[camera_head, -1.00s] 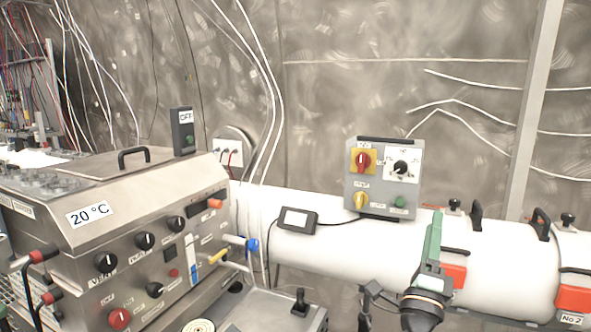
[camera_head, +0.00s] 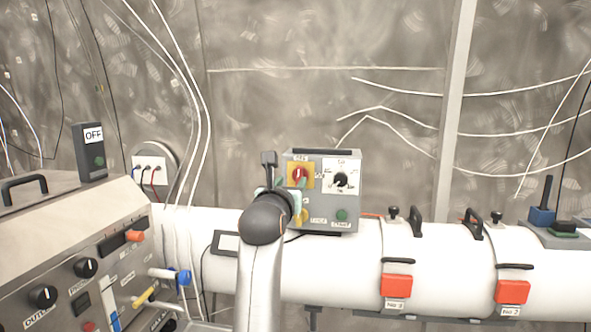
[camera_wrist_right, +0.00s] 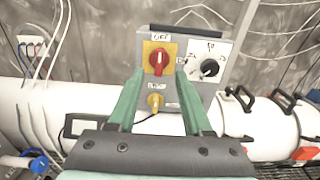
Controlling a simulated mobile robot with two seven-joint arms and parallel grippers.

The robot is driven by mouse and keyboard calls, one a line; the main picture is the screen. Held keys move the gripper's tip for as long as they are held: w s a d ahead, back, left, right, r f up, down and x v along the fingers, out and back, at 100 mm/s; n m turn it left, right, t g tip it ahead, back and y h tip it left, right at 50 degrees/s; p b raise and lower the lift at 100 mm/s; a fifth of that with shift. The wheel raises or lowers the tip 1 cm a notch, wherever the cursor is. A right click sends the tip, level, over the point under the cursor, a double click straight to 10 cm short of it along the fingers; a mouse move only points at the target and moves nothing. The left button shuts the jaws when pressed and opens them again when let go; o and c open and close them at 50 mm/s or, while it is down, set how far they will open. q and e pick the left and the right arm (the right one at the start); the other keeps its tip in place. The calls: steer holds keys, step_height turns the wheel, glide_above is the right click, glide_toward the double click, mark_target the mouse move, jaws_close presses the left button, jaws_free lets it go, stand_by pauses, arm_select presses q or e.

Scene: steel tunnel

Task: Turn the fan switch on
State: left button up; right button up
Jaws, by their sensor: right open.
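A grey control box (camera_head: 325,212) sits on the white pipe. It carries a red rotary knob (camera_head: 299,175) on a yellow plate, labelled OFF above in the right wrist view (camera_wrist_right: 159,61). Below it is a yellow knob (camera_wrist_right: 155,101). Which control is the fan switch I cannot read. My right gripper (camera_wrist_right: 160,83) is open and empty, its green fingers pointing at the box, tips either side below the red knob. In the head view, my right arm partly hides the box's left side.
The white pipe (camera_head: 440,270) runs across, with red latches and black handles to the right. A steel machine (camera_head: 60,255) with knobs and levers stands at left, with an OFF box (camera_head: 90,152) on top. Cables hang along the wall.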

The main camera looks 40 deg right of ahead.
mark_target(298, 171)
steer(key=p+x, duration=0.2)
steer(key=x, duration=0.7)
steer(key=shift+r, duration=0.15)
steer(key=shift+w+d+p, duration=0.4)
steer(key=shift+d, duration=0.2)
jaws_close()
